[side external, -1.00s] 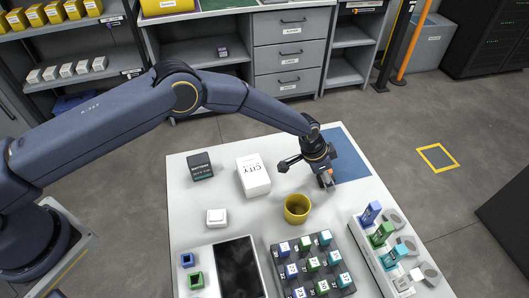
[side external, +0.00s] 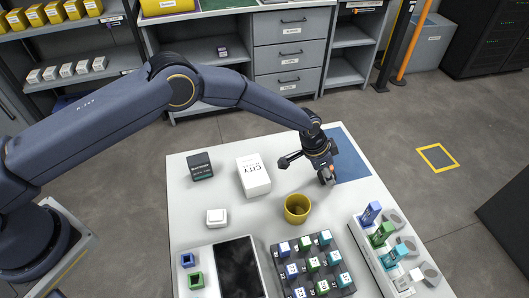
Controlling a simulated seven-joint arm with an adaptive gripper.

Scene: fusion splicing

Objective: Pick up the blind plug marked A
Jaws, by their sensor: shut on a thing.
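My gripper (side external: 327,180) points down at the white table beside the left edge of the blue mat (side external: 350,160), behind and to the right of the yellow cup (side external: 297,208). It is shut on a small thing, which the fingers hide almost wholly. I cannot make out a letter A or tell whether the thing touches the table. No blind plug marked A can be read elsewhere in this view.
A dark tray (side external: 329,237) of blue, green and teal blocks stands in front. A rack (side external: 368,252) with coloured pieces is at the right. A white box (side external: 253,176), a dark box (side external: 200,167) and a white block (side external: 216,218) stand left of my gripper.

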